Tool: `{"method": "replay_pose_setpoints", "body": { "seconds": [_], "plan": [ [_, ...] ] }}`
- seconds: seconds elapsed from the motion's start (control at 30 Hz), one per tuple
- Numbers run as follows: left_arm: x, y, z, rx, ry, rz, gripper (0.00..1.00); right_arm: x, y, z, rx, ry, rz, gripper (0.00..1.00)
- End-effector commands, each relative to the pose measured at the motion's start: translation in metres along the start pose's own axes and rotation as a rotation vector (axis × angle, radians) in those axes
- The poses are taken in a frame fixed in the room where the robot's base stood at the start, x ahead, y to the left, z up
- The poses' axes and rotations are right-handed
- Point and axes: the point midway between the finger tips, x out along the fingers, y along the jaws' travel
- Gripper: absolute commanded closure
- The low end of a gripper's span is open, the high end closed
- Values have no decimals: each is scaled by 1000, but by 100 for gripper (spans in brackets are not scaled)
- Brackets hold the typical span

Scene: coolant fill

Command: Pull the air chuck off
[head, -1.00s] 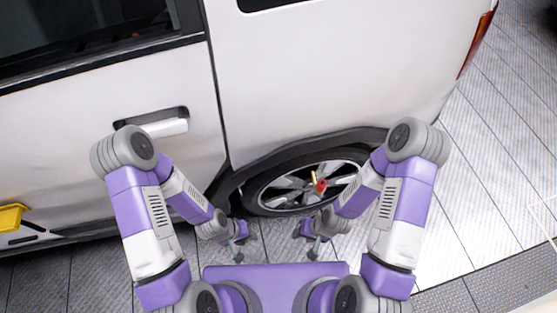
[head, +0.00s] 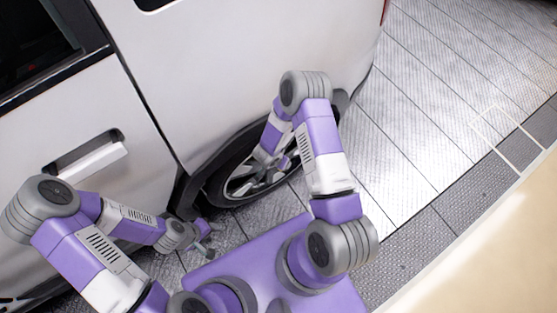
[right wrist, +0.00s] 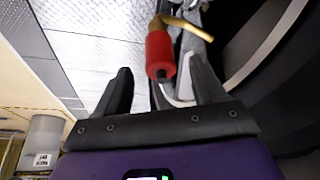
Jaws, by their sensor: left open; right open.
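The air chuck (right wrist: 159,52) has a red body and a bent brass stem in the right wrist view. Its red body lies between and just ahead of the fingertips of my right gripper (right wrist: 158,68), which is open and not closed on it. In the head view my right arm hides the chuck and most of that gripper in front of the car's wheel (head: 238,185). My left gripper (head: 207,240) is open and empty, low beside the car, left of the wheel.
The white car (head: 215,70) fills the upper left, with a door handle (head: 95,160) near my left arm. The tyre (right wrist: 240,55) is close on the right in the right wrist view. Tiled floor (head: 430,130) is clear to the right. A grey bin (right wrist: 43,135) stands lower left.

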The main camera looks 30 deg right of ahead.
Motion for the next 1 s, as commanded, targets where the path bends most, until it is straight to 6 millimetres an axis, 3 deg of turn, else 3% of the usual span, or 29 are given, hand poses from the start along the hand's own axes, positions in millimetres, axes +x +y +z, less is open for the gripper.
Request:
{"method": "replay_pose_setpoints", "body": {
  "seconds": [0.4, 0.83, 1.0],
  "plan": [
    [20, -8, -1, 0, 0, 0, 57, 60, 0, 2, 1, -3, 0, 30],
    [22, -8, -1, 0, 0, 0, 57, 69, 0, 1, 0, -2, -1, 30],
    [22, -8, -1, 0, 0, 0, 57, 69, 0, 1, 0, -2, -1, 56]
  ]
}}
